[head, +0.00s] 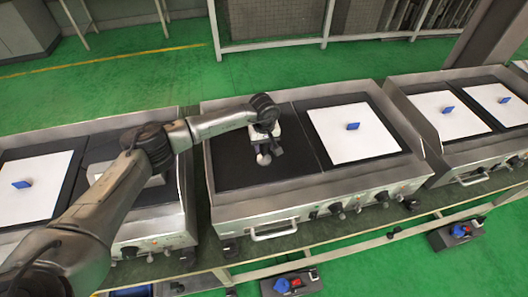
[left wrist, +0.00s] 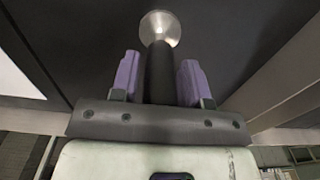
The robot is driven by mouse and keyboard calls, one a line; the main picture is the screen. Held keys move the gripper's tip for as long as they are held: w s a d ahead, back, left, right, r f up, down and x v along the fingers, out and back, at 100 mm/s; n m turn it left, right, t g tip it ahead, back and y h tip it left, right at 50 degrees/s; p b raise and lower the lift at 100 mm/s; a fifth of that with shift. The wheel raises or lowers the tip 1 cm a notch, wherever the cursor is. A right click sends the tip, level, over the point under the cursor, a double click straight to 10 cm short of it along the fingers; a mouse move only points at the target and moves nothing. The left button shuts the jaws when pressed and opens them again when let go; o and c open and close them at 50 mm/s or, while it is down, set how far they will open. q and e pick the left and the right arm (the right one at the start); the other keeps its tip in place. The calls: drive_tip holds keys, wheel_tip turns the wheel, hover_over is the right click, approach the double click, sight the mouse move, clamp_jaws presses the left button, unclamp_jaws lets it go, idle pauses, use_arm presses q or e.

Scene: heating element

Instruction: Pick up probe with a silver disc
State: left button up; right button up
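The probe shows in the left wrist view as a dark upright handle with a round silver disc (left wrist: 160,28) at its far end. In the head view the silver disc (head: 263,159) shows small and pale over the dark plate. My left gripper (left wrist: 160,72) has two purple fingers, one on each side of the dark handle. A narrow gap shows between the handle and the fingers, so it looks open around the probe. In the head view my left gripper (head: 269,150) hangs over the middle griddle's left side. My right gripper is not in view.
The middle griddle (head: 290,203) has a dark left plate (head: 230,165) and a white sheet (head: 385,145) on the right with a blue piece (head: 352,126). More griddles with white sheets and blue pieces stand on both sides. Raised metal rims edge the griddle.

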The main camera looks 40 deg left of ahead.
use_arm(q)
clamp_jaws()
drive_tip(key=shift+r, duration=0.1)
